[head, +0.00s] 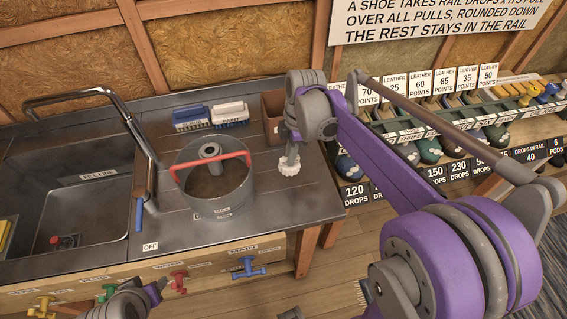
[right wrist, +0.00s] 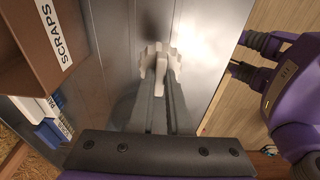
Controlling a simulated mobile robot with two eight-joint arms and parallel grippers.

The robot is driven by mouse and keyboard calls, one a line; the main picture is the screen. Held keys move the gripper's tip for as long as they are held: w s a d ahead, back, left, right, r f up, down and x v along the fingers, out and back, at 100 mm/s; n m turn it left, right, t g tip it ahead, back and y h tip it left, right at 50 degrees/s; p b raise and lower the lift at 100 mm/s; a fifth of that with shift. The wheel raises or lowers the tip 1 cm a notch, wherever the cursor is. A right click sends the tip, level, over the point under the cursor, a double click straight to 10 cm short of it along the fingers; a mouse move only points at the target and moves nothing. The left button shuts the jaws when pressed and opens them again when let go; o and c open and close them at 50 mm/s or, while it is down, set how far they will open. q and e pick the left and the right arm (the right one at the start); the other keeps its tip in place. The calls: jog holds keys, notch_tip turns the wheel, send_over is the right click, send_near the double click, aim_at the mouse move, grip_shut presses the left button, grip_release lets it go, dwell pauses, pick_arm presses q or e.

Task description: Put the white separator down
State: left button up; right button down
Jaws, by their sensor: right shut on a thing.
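The white separator (head: 289,167) is a small, toothed white piece, seen at the tip of my right gripper (head: 290,153). In the right wrist view, the separator (right wrist: 160,65) sits between the grey fingers of my right gripper (right wrist: 160,95), which is shut on it. It is over the right part of the grey counter (head: 318,190), right of the round metal drum with the red handle (head: 240,198). I cannot tell if it touches the counter. My left arm's end (head: 128,302) shows at the bottom edge, its fingers not clear.
A brown scraps bin (head: 272,118) stands behind the separator, with blue and white brushes (head: 211,116) to its left. A sink (head: 85,205) with a tall tap is at the left. Shoe shelves (head: 430,150) are at the right.

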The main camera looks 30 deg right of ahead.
jog(key=shift+w+f, duration=0.15)
jog(key=shift+f, duration=2.55)
jog(key=shift+f, duration=0.1)
jog(key=shift+f+b, duration=0.15)
jog(key=shift+b, duration=0.15)
jog(key=c, duration=0.9)
grip_release()
